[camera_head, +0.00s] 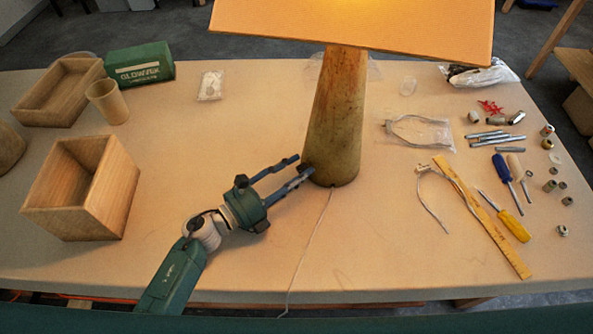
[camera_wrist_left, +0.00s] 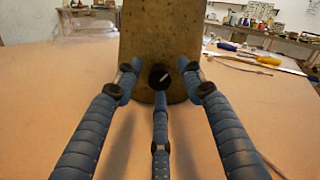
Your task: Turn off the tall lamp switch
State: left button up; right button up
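The tall lamp has a tapered, mottled brown base (camera_head: 337,120) and a wide, lit shade (camera_head: 400,25). It stands upright at the back middle of the table, and its base also shows in the left wrist view (camera_wrist_left: 160,35). A round dark switch (camera_wrist_left: 160,77) with a small pale lever sits low on the base. My left gripper (camera_head: 301,166) is at the base's lower left side. Its blue fingers are spread and hold nothing. In the left wrist view, the fingertips flank the switch, with one finger below it; contact is unclear. My right gripper is not in view.
A pale cord (camera_head: 310,240) runs from the lamp to the table's front edge. Wooden boxes (camera_head: 75,195), a cup (camera_head: 107,102) and a green box (camera_head: 140,66) stand left. A wooden ruler (camera_head: 482,215), screwdrivers (camera_head: 513,225) and small metal parts lie right. The front middle is mostly clear.

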pick_arm(q)
grip_shut()
jog(key=shift+n, duration=0.3)
jog(key=n, duration=0.3)
jog(key=shift+n+p, duration=0.4)
jog(key=n+p, duration=0.1)
jog(key=n, duration=0.3)
jog(key=shift+a+n, duration=0.1)
jog(key=shift+n, duration=0.2)
jog(key=n+p, duration=0.1)
jog(key=n, duration=0.5)
jog(key=shift+f+n+p, duration=0.1)
jog(key=shift+n+p, duration=0.2)
jog(key=shift+n, duration=1.1)
